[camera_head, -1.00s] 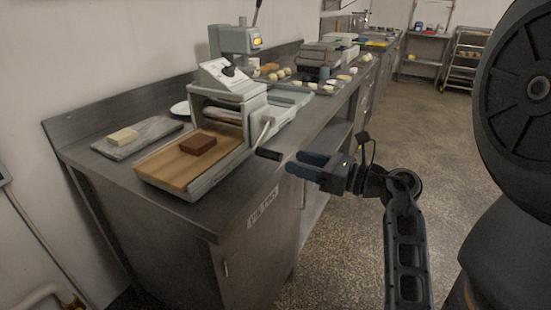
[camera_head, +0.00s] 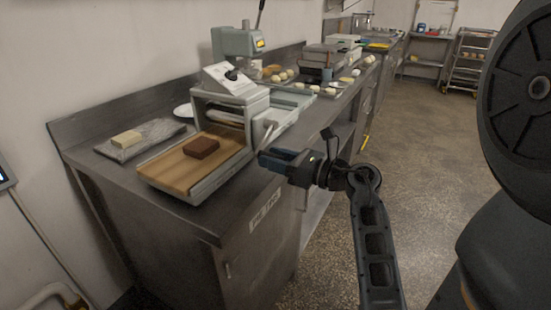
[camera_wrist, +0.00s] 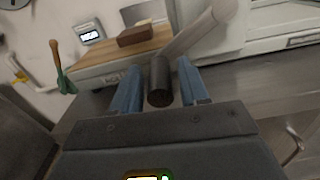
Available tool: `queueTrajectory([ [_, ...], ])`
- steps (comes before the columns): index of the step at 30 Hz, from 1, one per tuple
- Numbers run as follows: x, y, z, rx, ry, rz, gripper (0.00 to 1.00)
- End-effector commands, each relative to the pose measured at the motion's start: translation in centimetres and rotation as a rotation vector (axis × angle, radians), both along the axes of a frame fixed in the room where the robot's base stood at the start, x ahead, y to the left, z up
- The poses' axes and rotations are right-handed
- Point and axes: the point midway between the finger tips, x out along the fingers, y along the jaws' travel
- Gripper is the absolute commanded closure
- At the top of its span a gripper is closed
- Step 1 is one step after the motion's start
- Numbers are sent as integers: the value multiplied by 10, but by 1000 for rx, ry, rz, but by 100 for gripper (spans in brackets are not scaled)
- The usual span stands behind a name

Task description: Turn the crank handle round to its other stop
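The crank belongs to a grey dough-rolling machine (camera_head: 232,90) on the steel counter. Its pale crank arm (camera_head: 266,133) slants down along the machine's right side; it also shows in the wrist view (camera_wrist: 200,32). The dark cylindrical crank handle (camera_wrist: 158,82) points toward the wrist camera, between my two blue fingers. In the head view my gripper's fingers hide the handle. My gripper (camera_head: 274,158) reaches the crank from the right. In the wrist view my gripper (camera_wrist: 158,88) is open around the handle, with a gap visible on the left side; contact on the right is unclear.
A wooden board (camera_head: 180,172) with a brown block (camera_head: 201,147) lies at the machine's near end. A yellowish block (camera_head: 127,138) rests on a grey slab to the left. The counter edge and cabinet lie just below my gripper. The aisle floor (camera_head: 420,150) is clear.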

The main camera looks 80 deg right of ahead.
Motion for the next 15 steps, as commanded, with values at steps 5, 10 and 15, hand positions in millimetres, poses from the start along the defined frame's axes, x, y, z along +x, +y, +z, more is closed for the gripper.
queueTrajectory([
  [5,0,0,0,0,0,0,73],
  [10,0,0,0,0,0,0,90],
  [15,0,0,0,0,0,0,100],
])
